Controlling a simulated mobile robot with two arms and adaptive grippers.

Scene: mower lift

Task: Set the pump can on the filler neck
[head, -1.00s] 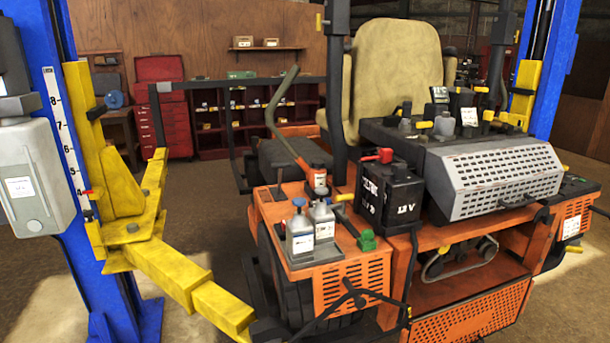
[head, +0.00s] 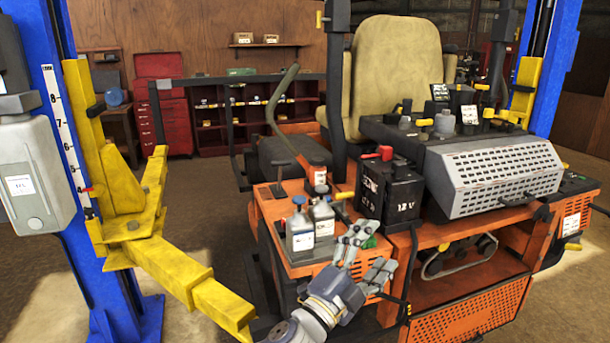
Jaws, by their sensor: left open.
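My left gripper (head: 371,256) is open and empty, in front of the orange deck at the mower's near corner. Its fingers point up and right and partly cover the small green part behind them. I cannot tell for certain which of these is the pump can. I cannot clearly make out the filler neck. My right gripper is out of view.
A black 12 V battery (head: 403,200) with a red terminal cover stands right of the gripper. A grey perforated cover (head: 497,178) lies farther right. A yellow lift arm (head: 190,282) reaches in at left, near my forearm. A dark lever (head: 281,100) rises behind the deck.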

